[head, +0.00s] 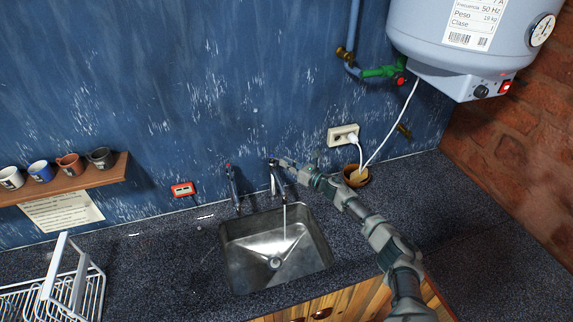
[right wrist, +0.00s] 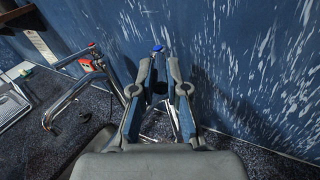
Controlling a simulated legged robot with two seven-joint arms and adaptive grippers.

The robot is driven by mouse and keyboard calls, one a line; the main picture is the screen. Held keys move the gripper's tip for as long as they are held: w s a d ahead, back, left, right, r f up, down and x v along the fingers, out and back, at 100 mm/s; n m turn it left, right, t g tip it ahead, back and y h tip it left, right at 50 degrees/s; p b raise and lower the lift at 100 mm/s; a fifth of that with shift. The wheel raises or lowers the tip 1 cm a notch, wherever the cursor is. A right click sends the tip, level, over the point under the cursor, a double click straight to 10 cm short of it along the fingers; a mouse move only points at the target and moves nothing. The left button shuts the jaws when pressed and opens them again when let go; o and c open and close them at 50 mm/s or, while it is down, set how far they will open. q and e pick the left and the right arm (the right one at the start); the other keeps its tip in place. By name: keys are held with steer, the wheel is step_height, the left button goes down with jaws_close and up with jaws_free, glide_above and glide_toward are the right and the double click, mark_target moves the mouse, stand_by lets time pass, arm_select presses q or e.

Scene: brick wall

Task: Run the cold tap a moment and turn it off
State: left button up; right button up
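The cold tap (head: 272,178) stands behind the right part of the steel sink (head: 240,279). A thin stream of water (head: 285,220) falls from its spout into the basin. My right gripper (head: 280,162) is at the top of this tap. In the right wrist view, the blue tap top (right wrist: 158,48) shows just beyond and between the two fingertips (right wrist: 159,72), which stand apart; I cannot tell whether they touch it. The red-topped tap (head: 231,185) is to the left and also shows in the right wrist view (right wrist: 72,98). My left gripper is out of view.
A socket (head: 343,136) with a plugged white cable and a brown pot (head: 355,177) are right of the taps. A water heater (head: 470,45) hangs above right. A dish rack (head: 66,290) stands at the left, below a mug shelf (head: 70,178). The counter between rack and sink is mostly clear.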

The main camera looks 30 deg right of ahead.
steer(key=o, duration=0.4)
steer(key=shift+r, duration=0.1)
steer(key=shift+w, duration=0.15)
steer(key=v, duration=1.2)
steer(key=shift+d+f, duration=0.1)
steer(key=shift+f, duration=0.15)
